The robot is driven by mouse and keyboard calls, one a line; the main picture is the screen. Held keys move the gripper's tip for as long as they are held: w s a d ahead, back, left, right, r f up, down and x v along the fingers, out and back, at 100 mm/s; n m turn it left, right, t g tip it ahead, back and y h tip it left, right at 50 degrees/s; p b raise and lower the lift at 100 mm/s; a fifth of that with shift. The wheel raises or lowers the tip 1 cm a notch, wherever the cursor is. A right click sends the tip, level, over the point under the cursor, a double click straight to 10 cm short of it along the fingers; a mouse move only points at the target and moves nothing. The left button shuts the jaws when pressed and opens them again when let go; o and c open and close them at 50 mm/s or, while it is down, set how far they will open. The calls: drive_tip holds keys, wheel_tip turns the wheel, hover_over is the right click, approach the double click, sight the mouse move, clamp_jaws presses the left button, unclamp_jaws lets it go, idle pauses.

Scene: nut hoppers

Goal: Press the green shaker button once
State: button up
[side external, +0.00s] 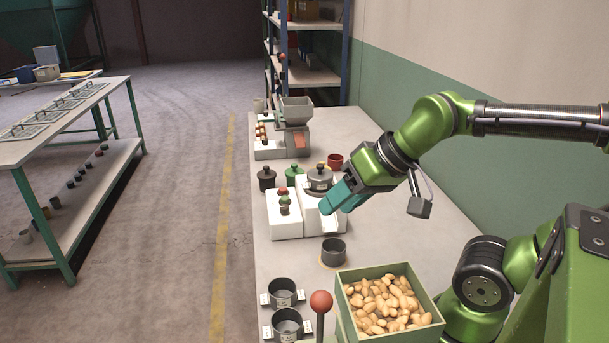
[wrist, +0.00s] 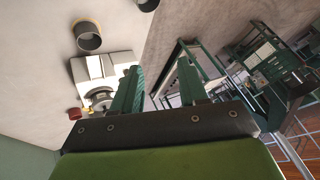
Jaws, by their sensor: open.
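The green button (side external: 285,200) sits between a red knob (side external: 283,190) and a dark one on a white box (side external: 285,226). Joined to or right beside this box is a white machine (side external: 309,214) with a grey lidded pot (side external: 319,180) on top. My gripper (side external: 332,206) is open, with teal fingers, right of the green button and apart from it, over the front of the machine. In the wrist view my gripper (wrist: 160,80) has its fingers spread with nothing between them. The white machine (wrist: 100,68) shows left of the fingers there; I cannot make out the green button.
A dark cup (side external: 333,250) stands in front of the machine. A green bin (side external: 428,300) of nuts and a red-topped lever (side external: 321,302) are nearer. Two labelled pots (side external: 284,292) stand at front left. Small lidded jars (side external: 267,178) and a grey hopper (side external: 296,112) are behind.

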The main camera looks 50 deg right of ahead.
clamp_jaws()
idle(1.4)
